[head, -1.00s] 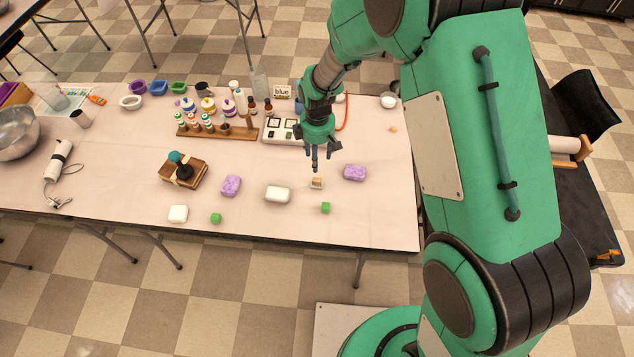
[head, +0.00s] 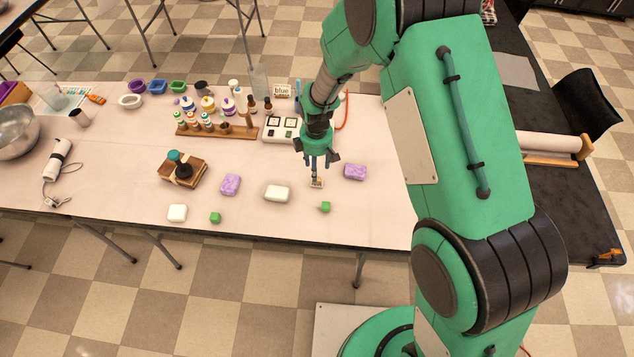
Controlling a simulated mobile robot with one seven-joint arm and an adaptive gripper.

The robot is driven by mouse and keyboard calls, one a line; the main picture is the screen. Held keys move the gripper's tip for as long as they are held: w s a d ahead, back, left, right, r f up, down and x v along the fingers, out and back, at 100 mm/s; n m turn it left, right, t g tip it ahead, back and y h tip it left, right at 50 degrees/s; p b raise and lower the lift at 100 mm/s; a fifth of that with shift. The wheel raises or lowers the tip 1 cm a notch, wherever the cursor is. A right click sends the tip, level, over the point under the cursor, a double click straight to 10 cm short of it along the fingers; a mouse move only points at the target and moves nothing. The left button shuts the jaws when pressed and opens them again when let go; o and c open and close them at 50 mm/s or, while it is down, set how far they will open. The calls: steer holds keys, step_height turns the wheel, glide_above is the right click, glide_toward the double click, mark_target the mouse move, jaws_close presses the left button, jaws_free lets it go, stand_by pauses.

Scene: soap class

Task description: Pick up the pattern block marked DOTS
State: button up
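A small pale block (head: 316,184) lies on the table (head: 375,215), between a white soap bar and a purple soap bar. Its top is partly covered by my gripper, and its marking is too small to read. My gripper (head: 319,174) points down right over it, with its two fingers apart. One fingertip appears at the block's upper edge; I cannot tell whether it touches. A white tray (head: 268,137) behind and left of my gripper holds small dark-patterned squares; their patterns are too small to name.
The purple bar (head: 355,172) is close right of my gripper, the white bar (head: 277,193) to the left. A wooden rack of bottles (head: 217,131) and an orange cord (head: 343,112) are behind. The table's front right is clear.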

steer(key=shift+f, duration=1.45)
steer(key=shift+d+f+b, duration=0.15)
steer(key=shift+f+b, duration=0.55)
steer(key=shift+f, duration=1.95)
steer(key=shift+c, duration=0.3)
steer(key=c, duration=0.9)
